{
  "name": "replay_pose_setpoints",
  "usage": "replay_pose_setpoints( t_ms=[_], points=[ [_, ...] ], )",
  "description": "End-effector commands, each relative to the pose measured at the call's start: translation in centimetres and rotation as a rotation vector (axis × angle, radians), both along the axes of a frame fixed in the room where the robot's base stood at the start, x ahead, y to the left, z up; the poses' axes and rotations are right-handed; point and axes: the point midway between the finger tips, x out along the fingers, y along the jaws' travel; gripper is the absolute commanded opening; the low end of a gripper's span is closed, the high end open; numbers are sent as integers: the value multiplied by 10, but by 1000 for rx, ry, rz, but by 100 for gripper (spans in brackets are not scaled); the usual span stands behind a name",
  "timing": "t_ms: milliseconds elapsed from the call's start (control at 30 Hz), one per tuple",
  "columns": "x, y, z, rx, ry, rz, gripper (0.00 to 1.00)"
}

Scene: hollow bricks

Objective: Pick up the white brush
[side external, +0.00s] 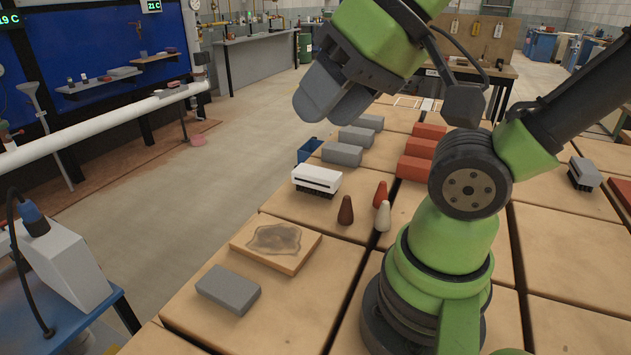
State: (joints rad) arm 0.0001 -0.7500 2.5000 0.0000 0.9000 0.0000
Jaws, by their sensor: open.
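The white brush (316,177) lies on the tan table with its dark bristles facing down. It is left of the middle of the picture, near the table's left edge. My gripper (328,103) hangs in the air above and behind the brush in the picture, clear of it. The gripper is open, and nothing shows between its grey fingers. The gap between the fingers is hard to make out from this side. The brush is fully visible.
Grey bricks (342,154) and red bricks (416,168) lie behind the brush. A stained board (283,262) and grey block (228,290) lie in front. A blue bin (309,150) is behind.

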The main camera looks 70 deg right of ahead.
Motion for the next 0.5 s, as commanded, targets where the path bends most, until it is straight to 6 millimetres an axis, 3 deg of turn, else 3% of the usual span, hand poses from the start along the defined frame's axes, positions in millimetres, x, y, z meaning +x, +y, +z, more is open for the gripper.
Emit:
replay_pose_setpoints(
  t_ms=[33, 167, 500],
  points=[
    [0, 0, 0, 0, 0, 0, 56],
    [0, 0, 0, 0, 0, 0, 86],
    [4, -2, 2, -10, 6, 0, 87]
  ],
)
